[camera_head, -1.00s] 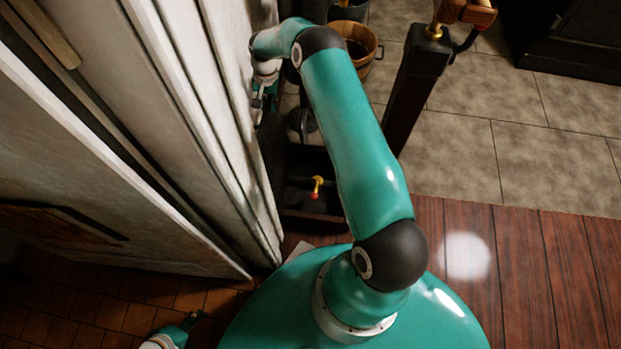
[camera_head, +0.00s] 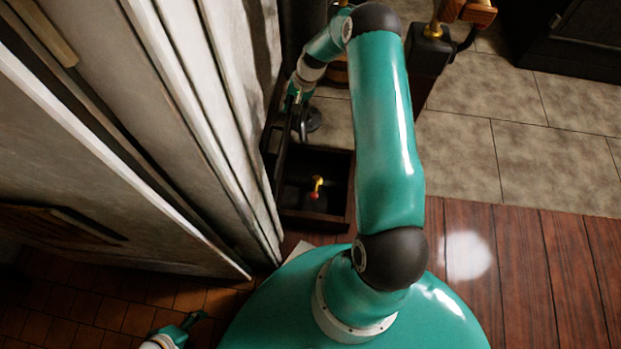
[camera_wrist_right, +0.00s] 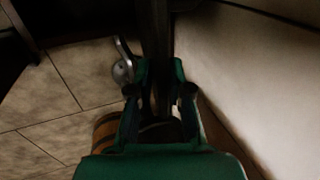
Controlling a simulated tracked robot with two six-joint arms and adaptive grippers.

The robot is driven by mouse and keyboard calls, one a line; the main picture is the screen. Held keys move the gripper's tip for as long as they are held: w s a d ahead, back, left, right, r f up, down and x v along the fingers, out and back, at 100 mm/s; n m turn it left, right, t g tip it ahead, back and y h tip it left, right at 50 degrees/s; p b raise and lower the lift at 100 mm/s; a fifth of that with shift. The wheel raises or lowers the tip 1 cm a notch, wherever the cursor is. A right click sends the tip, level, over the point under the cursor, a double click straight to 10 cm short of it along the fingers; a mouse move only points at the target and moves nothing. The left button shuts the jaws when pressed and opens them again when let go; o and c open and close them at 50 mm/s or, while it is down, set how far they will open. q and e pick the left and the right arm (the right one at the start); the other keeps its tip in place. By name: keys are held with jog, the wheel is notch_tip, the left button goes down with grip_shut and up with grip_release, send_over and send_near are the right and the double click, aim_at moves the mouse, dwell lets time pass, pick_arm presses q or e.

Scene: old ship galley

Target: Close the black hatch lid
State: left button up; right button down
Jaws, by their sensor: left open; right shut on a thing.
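The black hatch lid (camera_head: 284,150) shows nearly edge-on in the head view, standing steeply at the left side of a dark open box (camera_head: 345,212). My right gripper (camera_head: 298,106) is at its upper end. In the right wrist view, my right gripper (camera_wrist_right: 160,92) is shut on the lid, a dark bar (camera_wrist_right: 155,40) running between the fingers. The lid's broad face is hard to make out. My left gripper (camera_head: 193,321) is open and empty at the bottom left, far from the lid.
A small yellow tap-like part with a red tip (camera_head: 316,187) is inside the box. Pale wall panels (camera_head: 215,130) stand close on the left. A dark post (camera_head: 428,65) stands at the right. A wooden bucket (camera_wrist_right: 105,130) shows in the wrist view. Tiled floor (camera_head: 510,120) is clear further right.

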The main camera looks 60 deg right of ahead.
jog(key=s+d+f+t+y+b, duration=0.1)
jog(key=s+b, duration=0.5)
jog(key=b, duration=0.6)
jog(key=shift+d+f+t+y+b, duration=0.35)
jog(key=shift+d+f+t, duration=0.15)
jog(key=shift+d+t, duration=0.5)
jog(key=shift+s, duration=0.1)
